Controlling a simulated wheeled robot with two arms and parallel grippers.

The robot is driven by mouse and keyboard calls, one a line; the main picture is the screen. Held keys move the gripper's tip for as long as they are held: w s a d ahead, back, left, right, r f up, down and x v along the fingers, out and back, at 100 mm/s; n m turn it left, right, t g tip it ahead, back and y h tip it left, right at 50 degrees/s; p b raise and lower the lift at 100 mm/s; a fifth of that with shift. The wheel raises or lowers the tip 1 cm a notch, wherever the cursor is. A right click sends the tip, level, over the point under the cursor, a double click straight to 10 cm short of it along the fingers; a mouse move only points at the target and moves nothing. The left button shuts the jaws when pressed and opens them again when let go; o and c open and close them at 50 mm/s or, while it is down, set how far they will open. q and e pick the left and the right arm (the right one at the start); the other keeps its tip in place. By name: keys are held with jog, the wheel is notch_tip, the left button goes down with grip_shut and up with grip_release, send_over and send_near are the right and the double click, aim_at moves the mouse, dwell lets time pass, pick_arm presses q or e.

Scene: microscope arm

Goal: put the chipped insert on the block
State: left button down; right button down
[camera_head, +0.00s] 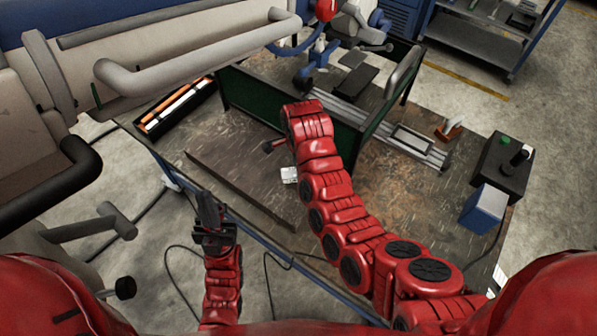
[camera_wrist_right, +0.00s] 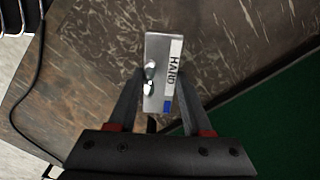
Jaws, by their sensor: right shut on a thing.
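A small silvery block (camera_wrist_right: 156,45) with a white label reading HARD and a blue patch fills the space between my right fingertips (camera_wrist_right: 161,80) in the right wrist view. My right gripper is shut on its sides. Two small shiny pieces (camera_wrist_right: 149,78) show against its face; I cannot tell whether either is the chipped insert. In the head view the block (camera_head: 289,174) shows small and pale beside my right forearm, over the table's brown mat. My left gripper (camera_head: 208,200) is off the table's near edge, with nothing visible in it; its finger gap is unclear.
The brown mat (camera_head: 235,180) is mostly bare. A tray with orange and white sticks (camera_head: 178,105) lies at the table's left. A green panel (camera_head: 252,105) stands behind my right arm. A black box (camera_head: 502,165) and a blue-white box (camera_head: 485,208) stand at right.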

jog(key=shift+f+p, duration=0.4)
jog(key=shift+f, duration=0.3)
jog(key=shift+w+f, duration=0.2)
jog(key=shift+f, duration=0.05)
jog(key=shift+c, duration=1.6)
grip_release()
jog(key=shift+s+f, duration=0.1)
